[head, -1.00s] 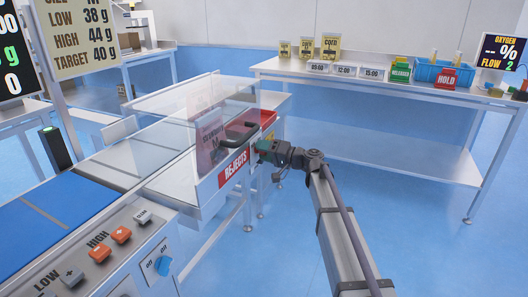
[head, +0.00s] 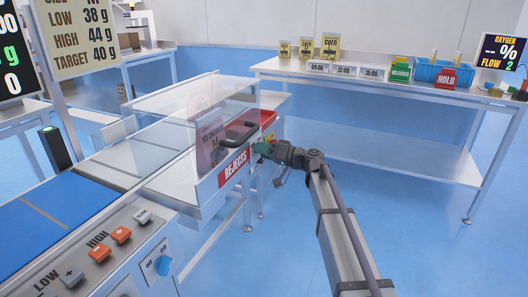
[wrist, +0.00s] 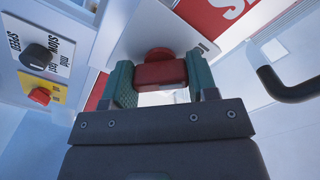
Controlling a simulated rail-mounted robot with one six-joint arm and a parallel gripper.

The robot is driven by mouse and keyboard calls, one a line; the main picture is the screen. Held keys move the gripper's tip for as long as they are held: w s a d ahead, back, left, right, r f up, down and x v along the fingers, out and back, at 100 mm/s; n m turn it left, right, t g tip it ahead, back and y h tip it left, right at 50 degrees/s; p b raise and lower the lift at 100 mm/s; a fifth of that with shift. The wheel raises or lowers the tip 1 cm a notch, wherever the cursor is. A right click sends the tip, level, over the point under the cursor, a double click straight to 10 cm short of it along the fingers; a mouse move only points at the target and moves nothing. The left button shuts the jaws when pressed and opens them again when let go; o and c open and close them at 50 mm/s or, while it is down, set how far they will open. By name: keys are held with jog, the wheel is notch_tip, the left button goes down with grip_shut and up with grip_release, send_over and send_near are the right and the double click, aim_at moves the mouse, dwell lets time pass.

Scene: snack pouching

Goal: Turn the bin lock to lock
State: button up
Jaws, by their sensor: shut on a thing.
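The bin lock is a red knob (wrist: 160,73) on a pale plate at the front of the rejects bin. My gripper (wrist: 161,80) has its green fingers on either side of the knob and is shut on it. In the head view my gripper (head: 261,148) reaches the bin front just right of the red REJECTS label (head: 234,167). The knob itself is hidden there behind the fingers. The lock's markings cannot be read in the wrist view.
A black bin handle (head: 239,134) is close by and also shows at the right of the wrist view (wrist: 286,88). A speed dial (wrist: 36,57) and a red button on yellow (wrist: 40,96) are at the wrist view's left. A table (head: 370,91) stands behind.

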jog(key=o, duration=0.9)
jog(key=shift+d, duration=0.1)
jog(key=v, duration=1)
jog(key=shift+s+d, duration=0.1)
jog(key=shift+d, duration=0.2)
